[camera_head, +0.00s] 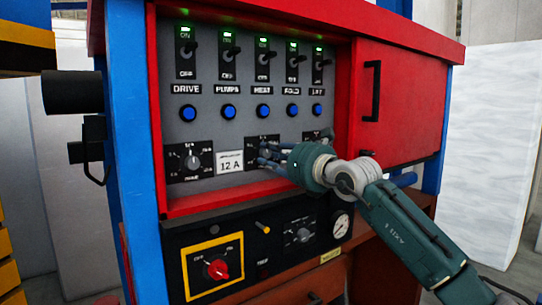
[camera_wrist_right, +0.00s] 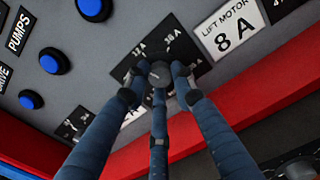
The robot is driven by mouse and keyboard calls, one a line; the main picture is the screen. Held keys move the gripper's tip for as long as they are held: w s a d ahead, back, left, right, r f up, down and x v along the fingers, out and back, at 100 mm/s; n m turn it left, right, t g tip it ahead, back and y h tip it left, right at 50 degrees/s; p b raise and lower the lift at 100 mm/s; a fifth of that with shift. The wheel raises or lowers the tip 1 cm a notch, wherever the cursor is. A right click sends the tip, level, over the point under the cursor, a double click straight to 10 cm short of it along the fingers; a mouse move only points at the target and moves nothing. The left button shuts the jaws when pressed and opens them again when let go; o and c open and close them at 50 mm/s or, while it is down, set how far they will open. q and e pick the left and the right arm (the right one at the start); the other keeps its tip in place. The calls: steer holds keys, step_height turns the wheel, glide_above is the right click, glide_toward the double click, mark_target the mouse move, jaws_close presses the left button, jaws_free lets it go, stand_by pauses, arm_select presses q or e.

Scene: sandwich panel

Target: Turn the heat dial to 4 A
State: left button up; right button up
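The heat dial is a black knob (camera_wrist_right: 161,72) on a black plate, in the middle of the lower dial row; in the head view its plate (camera_head: 262,141) is partly hidden by my fingers. My right gripper (camera_head: 268,156) is at this dial. In the right wrist view its three blue fingers (camera_wrist_right: 160,78) close in around the knob, with the tips against or very near its sides. Several current marks ending in "A" show around the plate's upper edge. The fingers hide the pointer, so I cannot tell its setting. My left gripper is not in view.
To the left are another dial (camera_head: 192,161) and a "12 A" label (camera_head: 230,162). A "LIFT MOTOR 8 A" label (camera_wrist_right: 229,32) is right of the heat dial. Blue buttons (camera_head: 263,111) and switches with green lights sit above. A red ledge (camera_wrist_right: 245,95) runs below.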

steer(key=shift+f, duration=0.1)
jaws_close()
steer(key=shift+f, duration=0.15)
